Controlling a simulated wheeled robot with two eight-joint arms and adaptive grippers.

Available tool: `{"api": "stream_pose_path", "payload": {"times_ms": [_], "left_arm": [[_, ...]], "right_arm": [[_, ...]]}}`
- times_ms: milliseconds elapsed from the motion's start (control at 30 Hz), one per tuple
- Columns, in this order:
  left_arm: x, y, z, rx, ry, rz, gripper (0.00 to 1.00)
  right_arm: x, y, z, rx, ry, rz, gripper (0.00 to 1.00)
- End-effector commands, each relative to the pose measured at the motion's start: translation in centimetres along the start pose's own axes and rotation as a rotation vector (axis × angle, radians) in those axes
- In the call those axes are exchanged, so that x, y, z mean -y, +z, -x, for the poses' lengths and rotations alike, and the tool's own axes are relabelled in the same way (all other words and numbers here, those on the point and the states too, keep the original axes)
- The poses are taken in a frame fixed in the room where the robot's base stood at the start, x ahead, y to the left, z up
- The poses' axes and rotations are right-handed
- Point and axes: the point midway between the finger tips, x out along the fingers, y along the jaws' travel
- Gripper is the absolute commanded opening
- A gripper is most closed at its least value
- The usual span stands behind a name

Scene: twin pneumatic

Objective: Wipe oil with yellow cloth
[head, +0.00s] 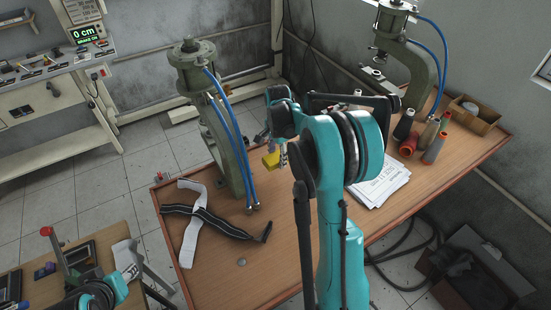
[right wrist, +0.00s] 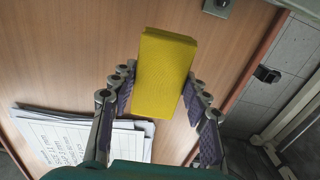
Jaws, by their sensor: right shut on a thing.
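The yellow cloth (right wrist: 164,75) is a folded block between the fingers of my right gripper (right wrist: 160,100) in the right wrist view. In the head view the yellow cloth (head: 271,160) shows as a small patch beside my right gripper (head: 276,150), mostly behind my teal arm. The gripper is shut on it, over the wooden table (head: 215,280). A small grey round spot (head: 242,262) lies near the table's front; I cannot tell whether it is oil. My left gripper (head: 132,268) is at the lower left, small and partly cut off; its fingers are unclear.
Two green pneumatic presses (head: 190,62) with blue hoses stand on the table, the second press (head: 424,65) at the back right. Black and white straps (head: 205,215) lie at the left. Papers (head: 382,183), thread spools (head: 408,145) and an open box (head: 474,115) are at the right.

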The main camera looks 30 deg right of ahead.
Motion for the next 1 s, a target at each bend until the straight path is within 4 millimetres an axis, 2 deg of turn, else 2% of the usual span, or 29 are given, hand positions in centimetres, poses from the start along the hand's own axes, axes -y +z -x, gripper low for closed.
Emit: {"api": "stream_pose_path", "payload": {"times_ms": [100, 233, 1000], "left_arm": [[0.0, -0.6, 0.8, 0.000, 0.000, 0.000, 0.39], [0.0, -0.8, 1.2, 0.000, 0.000, 0.000, 0.39], [0.0, -1.0, 1.4, 0.000, 0.000, 0.000, 0.39]], "right_arm": [[-0.1, -0.2, 1.4, 0.000, 0.000, 0.001, 0.19], [-0.2, -0.4, 2.1, 0.000, 0.000, 0.003, 0.19], [-0.3, -0.8, 2.4, 0.000, 0.000, -0.010, 0.19]]}}
